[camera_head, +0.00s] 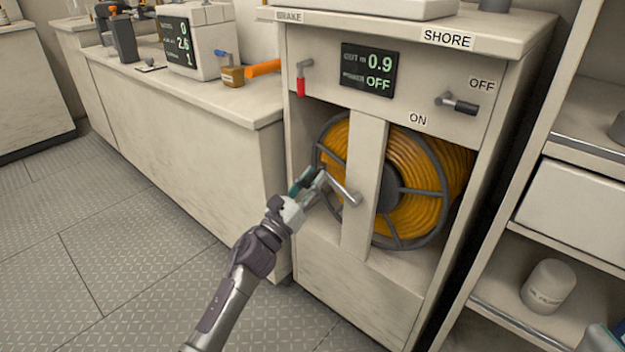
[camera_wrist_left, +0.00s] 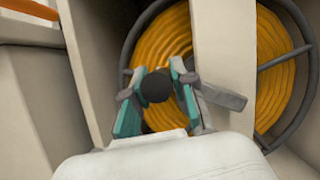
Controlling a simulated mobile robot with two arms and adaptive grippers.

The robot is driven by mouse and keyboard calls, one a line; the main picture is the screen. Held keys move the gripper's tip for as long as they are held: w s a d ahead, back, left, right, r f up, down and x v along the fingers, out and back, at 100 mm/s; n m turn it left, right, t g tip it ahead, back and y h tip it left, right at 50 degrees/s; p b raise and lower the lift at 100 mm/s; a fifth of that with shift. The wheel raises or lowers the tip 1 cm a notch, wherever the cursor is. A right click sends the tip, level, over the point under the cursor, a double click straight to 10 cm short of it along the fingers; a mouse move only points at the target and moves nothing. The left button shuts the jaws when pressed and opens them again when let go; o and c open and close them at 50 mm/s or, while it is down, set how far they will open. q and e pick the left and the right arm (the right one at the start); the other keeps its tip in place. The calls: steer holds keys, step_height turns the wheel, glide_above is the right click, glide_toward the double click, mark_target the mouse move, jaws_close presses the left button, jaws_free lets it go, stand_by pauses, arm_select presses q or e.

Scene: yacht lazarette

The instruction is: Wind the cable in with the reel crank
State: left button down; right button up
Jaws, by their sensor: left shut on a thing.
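The reel (camera_head: 425,180) carries orange cable wound in a grey spoked frame inside a cream cabinet. Its crank (camera_head: 343,188) is a grey arm on a hub at the front post, pointing up and left. My left gripper (camera_head: 306,182) is shut on the crank's dark knob (camera_wrist_left: 155,87), with a teal finger on each side of it. The grey crank arm (camera_wrist_left: 222,97) runs right from the knob in the left wrist view. A teal piece at the lower right edge looks like part of my right gripper (camera_head: 605,338); its jaws are not clear.
The cabinet display (camera_head: 368,70) reads 0.9 out and power OFF. A red-handled brake lever (camera_head: 301,82) hangs down at left. The SHORE switch (camera_head: 459,104) has its handle beside OFF. Shelves with a white canister (camera_head: 547,286) stand at right. Floor at left is clear.

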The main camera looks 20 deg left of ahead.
arm_select(q)
steer(key=shift+r, duration=0.1)
steer(key=s+d+r+m+g+h, duration=0.1)
steer(key=d+r+m+g+h, duration=0.1)
steer(key=m, duration=0.7)
steer(key=s+d+r+m+g+h, duration=0.2)
steer(key=d+m, duration=0.4)
steer(key=m, duration=0.3)
steer(key=shift+r+g+h, duration=0.6)
steer(key=shift+g+h, duration=0.2)
steer(key=shift+h, duration=0.3)
steer(key=shift+d+f, duration=0.1)
steer(key=c, duration=0.9)
jaws_free()
steer(key=shift+c, duration=0.2)
